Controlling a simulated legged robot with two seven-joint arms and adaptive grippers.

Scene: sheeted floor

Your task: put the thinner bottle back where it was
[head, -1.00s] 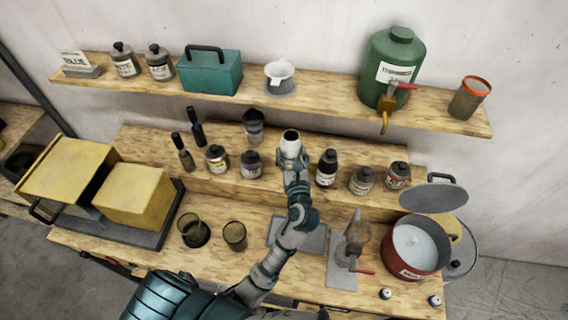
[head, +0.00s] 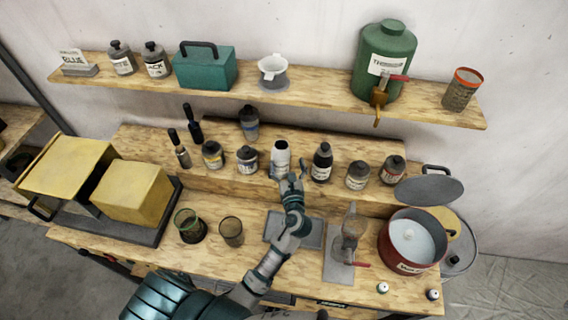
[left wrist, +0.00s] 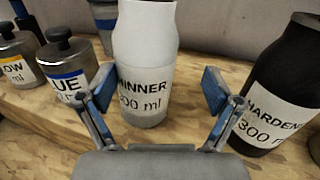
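The thinner bottle (head: 281,160) is white and grey with a label reading THINNER 300 ml. It stands upright on the raised wooden step (head: 215,185), between the blue bottle (head: 247,160) and the dark hardener bottle (head: 321,164). My left gripper (head: 290,182) is at the near side of the thinner bottle. In the left wrist view the thinner bottle (left wrist: 145,60) stands just beyond my open fingers (left wrist: 158,92), with a clear gap on its right and the left finger close to it. My right gripper is not in view.
Several bottles line the step, with a dark capped bottle (head: 249,122) behind. The upper shelf (head: 320,108) holds a green canister (head: 386,60) and a teal box (head: 205,68). A red pot (head: 412,238) and glasses stand on the lower bench.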

